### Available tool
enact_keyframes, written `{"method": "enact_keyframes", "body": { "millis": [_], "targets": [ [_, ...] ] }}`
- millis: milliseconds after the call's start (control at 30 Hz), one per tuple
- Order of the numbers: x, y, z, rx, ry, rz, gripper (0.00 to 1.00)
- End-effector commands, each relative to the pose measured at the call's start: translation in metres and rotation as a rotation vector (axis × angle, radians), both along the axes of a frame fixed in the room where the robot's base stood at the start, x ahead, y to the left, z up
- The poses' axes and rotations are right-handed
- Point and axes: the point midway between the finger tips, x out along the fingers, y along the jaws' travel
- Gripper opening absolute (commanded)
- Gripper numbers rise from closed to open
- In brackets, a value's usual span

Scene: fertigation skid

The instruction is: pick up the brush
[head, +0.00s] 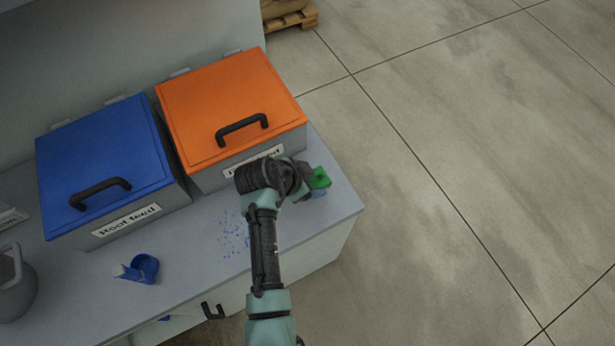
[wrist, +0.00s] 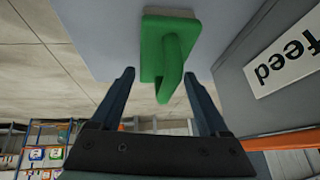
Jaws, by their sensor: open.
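The green brush (head: 320,178) lies on the grey bench top near its right end, just right of the orange-lidded bin; part of it is hidden behind my arm in the head view. In the wrist view the brush (wrist: 166,48) shows its green back and a raised green handle pointing toward me. My gripper (wrist: 159,78) is open and empty, with one finger on each side of the handle's end. The fingertips are a little short of the brush's body, and I see no contact. In the head view my wrist hides the fingers.
The orange-lidded bin (head: 228,100) and blue-lidded bin (head: 105,165) stand along the bench's back. Blue granules (head: 235,236) are scattered on the bench (head: 200,262). A blue scoop (head: 143,268) lies to their left, and a grey jug (head: 15,283) stands at far left. Open floor lies right.

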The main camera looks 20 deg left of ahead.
Motion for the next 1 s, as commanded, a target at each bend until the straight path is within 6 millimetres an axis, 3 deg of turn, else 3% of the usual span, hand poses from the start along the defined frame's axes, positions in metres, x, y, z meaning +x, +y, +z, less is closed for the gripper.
{"method": "enact_keyframes", "body": {
  "millis": [200, 500, 867, 1000],
  "targets": [
    [0.010, -0.004, -0.018, 0.000, 0.001, 0.000, 0.79],
    [0.011, -0.004, -0.020, 0.001, 0.000, 0.001, 0.77],
    [0.011, -0.004, -0.020, 0.001, 0.000, 0.001, 0.13],
    [0.011, -0.004, -0.019, 0.001, -0.001, 0.001, 0.12]
  ]
}}
